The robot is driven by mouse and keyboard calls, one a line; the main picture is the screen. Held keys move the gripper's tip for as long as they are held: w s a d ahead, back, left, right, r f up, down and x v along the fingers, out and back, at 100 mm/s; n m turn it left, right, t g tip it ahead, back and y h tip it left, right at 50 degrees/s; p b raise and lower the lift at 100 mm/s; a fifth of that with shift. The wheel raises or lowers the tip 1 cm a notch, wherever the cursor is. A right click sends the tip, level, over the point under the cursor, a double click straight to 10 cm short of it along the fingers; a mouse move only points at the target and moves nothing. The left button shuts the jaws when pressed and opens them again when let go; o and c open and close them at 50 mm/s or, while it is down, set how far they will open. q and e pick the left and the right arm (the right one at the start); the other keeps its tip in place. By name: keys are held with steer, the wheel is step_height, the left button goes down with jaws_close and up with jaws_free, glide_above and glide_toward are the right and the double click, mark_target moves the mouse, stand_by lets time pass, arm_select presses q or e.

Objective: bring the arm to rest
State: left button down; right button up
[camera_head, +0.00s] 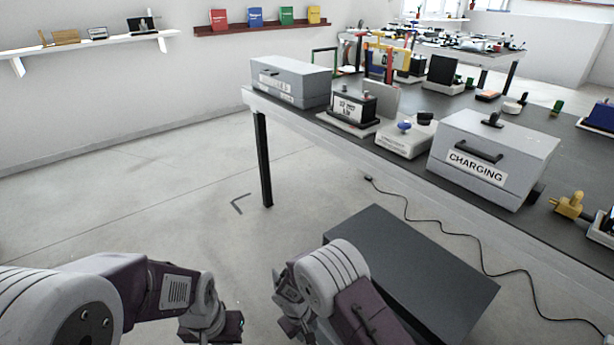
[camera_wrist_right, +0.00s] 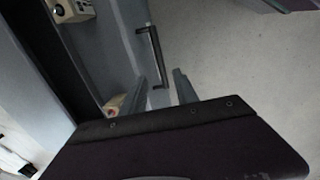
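My left arm comes in from the lower left of the head view, with its gripper (camera_head: 217,327) low over the floor; the fingers are too small and cut off to judge. My right arm is bent at the bottom middle, in front of a dark grey box-like block (camera_head: 415,270). Its gripper (camera_head: 294,318) points down, and the fingers are hard to make out there. In the right wrist view, my right gripper (camera_wrist_right: 160,76) shows two separated grey fingers with nothing held between them. A black bar handle (camera_wrist_right: 152,56) on a grey surface lies beyond the fingers.
A long dark table (camera_head: 410,160) on the right carries a grey "CHARGING" box (camera_head: 490,155), another grey box (camera_head: 290,80) and several devices. A black cable (camera_head: 455,232) trails along its near side. Open floor (camera_head: 180,200) lies left. Wall shelves (camera_head: 90,42) are far back.

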steer(key=w+d+r+m+t, duration=0.1)
steer(key=w+d+r+m, duration=0.15)
steer(key=w+r, duration=0.2)
steer(key=w+d+r+m, duration=0.1)
steer(key=w+d+r, duration=0.25)
steer(key=r, duration=0.25)
steer(key=s+d+r+m, duration=0.3)
steer(key=s+d+r, duration=0.1)
steer(key=d+r, duration=0.4)
steer(key=s+d+m+g+y, duration=0.1)
steer(key=s+d, duration=0.1)
steer(key=s, duration=0.7)
steer(key=s+d+m+y, duration=0.1)
steer(key=s+d, duration=0.1)
steer(key=s, duration=0.6)
step_height(320, 180, up, 39)
steer(key=p, duration=3.8)
steer(key=shift+w+f+n, duration=0.15)
steer(key=shift+f+n, duration=0.05)
steer(key=shift+n, duration=0.15)
steer(key=shift+f, duration=0.1)
